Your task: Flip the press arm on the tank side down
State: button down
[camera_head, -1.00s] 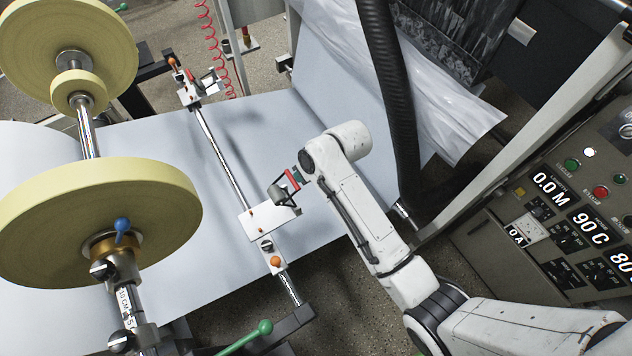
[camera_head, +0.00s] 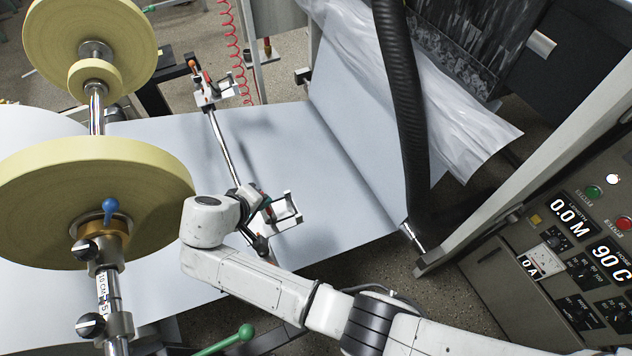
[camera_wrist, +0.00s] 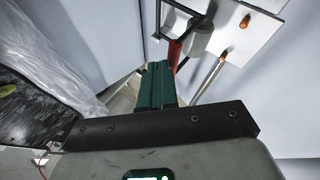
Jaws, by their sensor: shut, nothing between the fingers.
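The near press arm (camera_head: 287,209) is a metal U-shaped frame on the shiny roller bar over the white sheet. In the head view its frame reaches out to the right of the bar. My gripper (camera_head: 263,200) is just left of this frame, its fingers partly hidden by my wrist. In the wrist view the green fingers (camera_wrist: 156,82) are shut and empty. Their tips are close to the press arm's red part (camera_wrist: 175,52) and grey cylinder (camera_wrist: 201,36); I cannot tell whether they touch. The white mounting plate (camera_wrist: 258,38) has orange knobs.
A similar far press arm (camera_head: 228,88) sits at the bar's other end. Large yellow rolls (camera_head: 60,195) stand left of my wrist. A thick black hose (camera_head: 400,110) hangs at centre right. A control panel (camera_head: 570,240) is at the right. The sheet (camera_head: 340,190) right of the press arm is clear.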

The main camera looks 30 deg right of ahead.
jog(key=a+f+b, duration=0.2)
jog(key=shift+a+f+b, duration=0.25)
jog(key=shift+f+b, duration=0.1)
jog(key=shift+b, duration=0.05)
jog(key=shift+s+a+f, duration=0.15)
jog(key=shift+f, duration=0.05)
dwell(0.4)
jog(key=p+v, duration=0.7)
jog(key=v, duration=0.4)
jog(key=shift+w+r+h, duration=0.2)
jog(key=shift+r+h, duration=0.05)
jog(key=shift+h, duration=0.05)
